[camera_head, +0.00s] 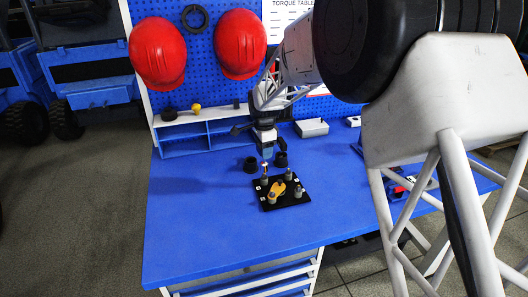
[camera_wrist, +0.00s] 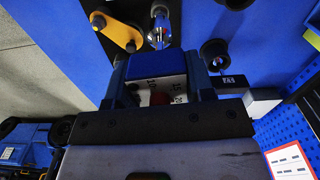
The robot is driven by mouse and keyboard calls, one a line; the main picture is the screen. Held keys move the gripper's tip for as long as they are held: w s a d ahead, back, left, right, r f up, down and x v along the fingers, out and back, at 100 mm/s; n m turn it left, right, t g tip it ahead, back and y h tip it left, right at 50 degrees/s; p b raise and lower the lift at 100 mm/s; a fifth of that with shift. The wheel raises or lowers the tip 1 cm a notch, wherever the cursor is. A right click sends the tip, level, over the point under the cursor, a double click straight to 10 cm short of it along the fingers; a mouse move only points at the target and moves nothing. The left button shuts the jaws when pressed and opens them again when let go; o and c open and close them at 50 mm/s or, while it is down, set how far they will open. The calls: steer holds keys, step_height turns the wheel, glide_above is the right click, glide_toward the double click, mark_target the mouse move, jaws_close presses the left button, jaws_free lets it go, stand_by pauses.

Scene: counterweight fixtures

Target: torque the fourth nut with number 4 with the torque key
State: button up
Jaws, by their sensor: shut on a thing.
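A black plate (camera_head: 305,198) lies on the blue table and carries several upright grey posts and a yellow piece (camera_head: 277,190). Small white labels on the plate are too small to read, so I cannot tell which nut is number 4. My gripper (camera_head: 264,139) is above the plate's far left part, pointing down. It is shut on the torque key, a blue and white body with printed digits and a red spot (camera_wrist: 160,97) in the wrist view. Beyond the key, a shiny metal post (camera_wrist: 158,30) shows beside the yellow piece (camera_wrist: 118,33). The key's tip is hidden there; contact cannot be told.
Two black round parts, one on the left (camera_head: 250,164) and one on the right (camera_head: 281,160), stand just behind the plate. A blue shelf (camera_head: 184,145) and a pegboard with red helmets (camera_head: 158,54) are at the back. The table's front left is clear.

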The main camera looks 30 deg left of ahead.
steer(key=shift+r, duration=0.4)
steer(key=shift+r, duration=1.45)
steer(key=shift+f, duration=0.1)
